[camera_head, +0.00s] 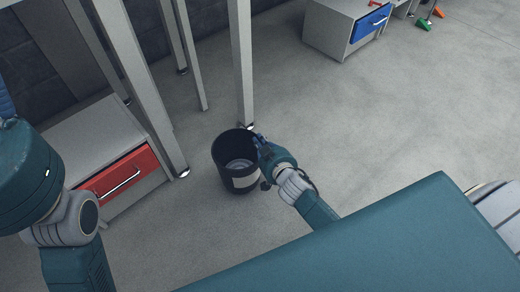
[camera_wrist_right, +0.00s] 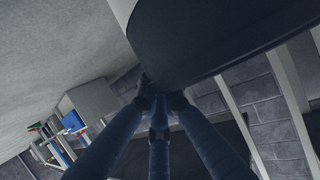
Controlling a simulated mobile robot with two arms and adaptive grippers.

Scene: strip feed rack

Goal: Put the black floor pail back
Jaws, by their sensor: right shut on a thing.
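Whether the pail's base touches the floor is not clear. My left arm shows at the left edge, but its gripper is out of view.
Grey rack legs (camera_head: 243,70) rise behind the pail. A grey cabinet with a red drawer (camera_head: 122,174) stands to the left, and one with a blue drawer (camera_head: 370,22) at the top right. A green-headed brush (camera_head: 424,23) lies beyond. The floor on the right is clear.

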